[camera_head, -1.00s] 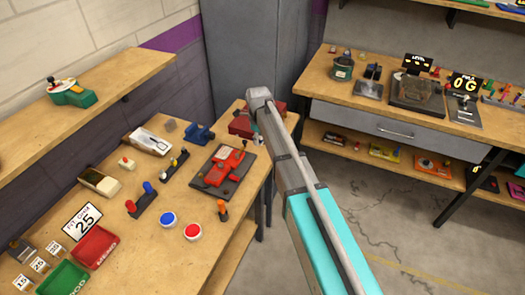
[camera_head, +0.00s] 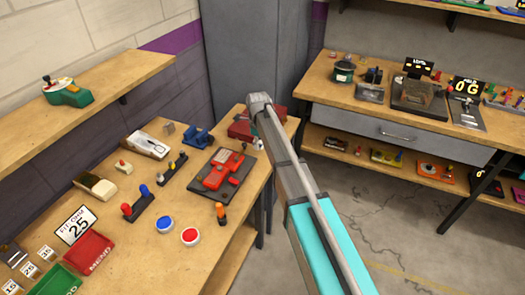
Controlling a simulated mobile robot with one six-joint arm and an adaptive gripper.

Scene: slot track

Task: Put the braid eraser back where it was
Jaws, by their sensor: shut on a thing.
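My arm (camera_head: 290,165) reaches from the lower right up to a grey joint (camera_head: 259,99) above the back end of the left workbench (camera_head: 200,262). The jaws are hidden behind my own arm, so I cannot see what they hold. A small pale bit (camera_head: 257,143) shows just left of the arm, too small to name. I cannot pick out the braid eraser with certainty. A cream and brown block (camera_head: 95,186) and a white block with a dark line on it (camera_head: 147,145) lie on the left workbench.
A red device on a dark plate (camera_head: 224,172), a blue vise-like thing (camera_head: 197,138), a red case (camera_head: 242,130) and two buttons (camera_head: 190,236) crowd the workbench. Red (camera_head: 88,252) and green trays stand at front left. A second bench (camera_head: 330,92) stands right, with open floor between.

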